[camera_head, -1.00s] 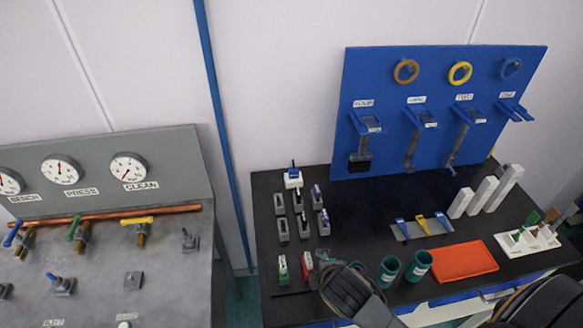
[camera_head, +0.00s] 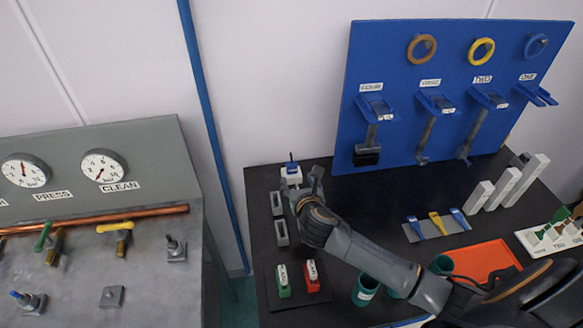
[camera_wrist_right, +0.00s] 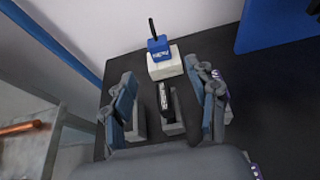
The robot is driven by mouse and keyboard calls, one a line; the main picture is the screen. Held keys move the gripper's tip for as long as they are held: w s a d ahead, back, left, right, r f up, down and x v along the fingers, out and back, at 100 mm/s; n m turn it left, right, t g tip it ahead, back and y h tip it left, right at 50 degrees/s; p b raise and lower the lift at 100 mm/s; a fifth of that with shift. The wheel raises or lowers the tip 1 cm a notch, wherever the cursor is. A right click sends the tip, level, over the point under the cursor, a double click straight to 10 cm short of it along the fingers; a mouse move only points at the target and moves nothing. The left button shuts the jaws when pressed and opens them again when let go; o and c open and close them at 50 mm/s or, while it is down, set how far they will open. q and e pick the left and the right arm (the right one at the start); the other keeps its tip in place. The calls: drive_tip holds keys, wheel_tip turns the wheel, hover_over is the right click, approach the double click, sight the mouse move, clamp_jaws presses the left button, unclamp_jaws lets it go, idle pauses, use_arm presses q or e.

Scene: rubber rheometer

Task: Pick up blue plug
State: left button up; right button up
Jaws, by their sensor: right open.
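The blue plug (camera_head: 291,164) stands upright in a white block (camera_head: 291,176) at the back left of the black table. In the right wrist view the blue plug (camera_wrist_right: 158,45) has a white label and a thin black stem on top; the white block (camera_wrist_right: 165,67) is beneath it. My right gripper (camera_head: 303,188) is just in front of the block, partly hiding grey holders. In the right wrist view my right gripper (camera_wrist_right: 168,96) is open, its fingers spread on either side of grey holders, with the plug ahead, untouched. My left gripper is not in view.
Grey holders (camera_head: 280,232) stand beside my gripper. Green (camera_head: 283,280) and red (camera_head: 311,275) labelled pieces stand in front. A blue board (camera_head: 450,85) rises behind the table. Teal cups (camera_head: 366,289) and an orange tray (camera_head: 485,262) are to the right.

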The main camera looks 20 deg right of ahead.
sight(293, 168)
drive_tip(key=shift+w+d+f, duration=0.15)
drive_tip(key=shift+w+f, duration=0.1)
drive_tip(key=shift+w, duration=0.4)
drive_tip(key=shift+w+f, duration=0.15)
drive_tip(key=shift+w, duration=0.05)
drive_tip(key=shift+w+d, duration=0.1)
drive_tip(key=shift+w, duration=0.35)
drive_tip(key=p+x, duration=0.1)
drive_tip(key=x, duration=0.3)
drive_tip(key=shift+w+d, duration=0.1)
drive_tip(key=shift+w, duration=0.1)
drive_tip(key=shift+c, duration=0.8)
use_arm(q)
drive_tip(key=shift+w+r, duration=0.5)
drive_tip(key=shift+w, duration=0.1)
use_arm(e)
clamp_jaws()
